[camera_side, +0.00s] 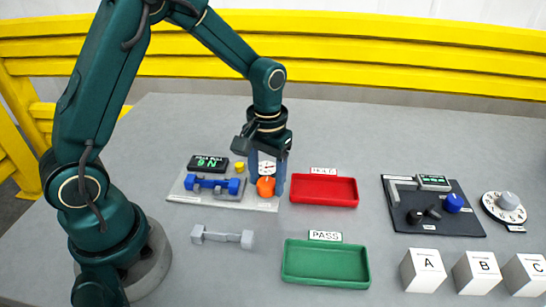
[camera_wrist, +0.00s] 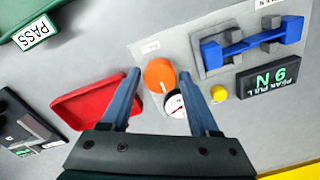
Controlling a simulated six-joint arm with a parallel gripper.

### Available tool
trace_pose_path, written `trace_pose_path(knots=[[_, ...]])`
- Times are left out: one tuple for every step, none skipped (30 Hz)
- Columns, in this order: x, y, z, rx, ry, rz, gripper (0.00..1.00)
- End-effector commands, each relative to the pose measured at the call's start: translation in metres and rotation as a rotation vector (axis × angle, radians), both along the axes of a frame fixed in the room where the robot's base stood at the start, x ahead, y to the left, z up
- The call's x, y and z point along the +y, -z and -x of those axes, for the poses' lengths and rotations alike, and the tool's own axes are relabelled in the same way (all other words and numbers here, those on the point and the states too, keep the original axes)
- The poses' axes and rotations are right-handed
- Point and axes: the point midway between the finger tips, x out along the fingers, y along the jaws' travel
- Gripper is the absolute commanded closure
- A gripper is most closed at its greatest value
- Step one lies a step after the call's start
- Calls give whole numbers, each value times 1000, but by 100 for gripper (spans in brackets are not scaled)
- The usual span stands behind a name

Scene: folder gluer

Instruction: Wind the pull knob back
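The orange pull knob (camera_side: 265,187) stands on the light grey tester plate (camera_side: 262,206), beside a round white dial gauge (camera_side: 267,167). In the wrist view the orange knob (camera_wrist: 159,75) lies between my two fingertips, with a gap on each side. My gripper (camera_side: 267,180) points down over the knob, open, with its blue fingers either side of it; the fingers also show in the wrist view (camera_wrist: 162,72). The dial (camera_wrist: 175,105) is partly visible there with a dark needle. A black peak-pull display (camera_wrist: 271,77) has green characters.
Blue clamps (camera_side: 214,186) and a yellow button (camera_side: 239,168) share the plate. A red tray (camera_side: 324,191) is close right, a green PASS tray (camera_side: 326,264) nearer. A grey dumbbell-shaped piece (camera_side: 222,237) lies in front. White lettered boxes (camera_side: 423,271) stand at right.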

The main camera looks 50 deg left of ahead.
Motion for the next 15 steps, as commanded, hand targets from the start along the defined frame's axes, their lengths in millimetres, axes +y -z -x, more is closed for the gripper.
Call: trace_pose_path(knots=[[0, 0, 0, 0, 1, 0, 38], [0, -1, 0, -1, 1, 0, 38], [0, -3, -1, -2, 1, -1, 38], [0, -5, -1, -4, 1, 0, 38], [0, -8, -1, -4, 1, 0, 38], [0, -13, -2, -5, 1, -1, 38], [0, -17, -2, -6, 1, 0, 38], [0, -22, -2, -7, 1, 0, 38], [-1, -27, -1, -6, 1, 0, 38], [-1, -32, -2, -6, 1, 0, 38], [-1, -36, -2, -7, 1, 0, 38], [-1, -40, -1, -5, 1, -1, 38], [-1, -43, -2, -5, 1, -1, 38], [-1, -46, -1, -4, 1, 0, 38], [-1, -48, -1, -4, 0, 0, 38]])
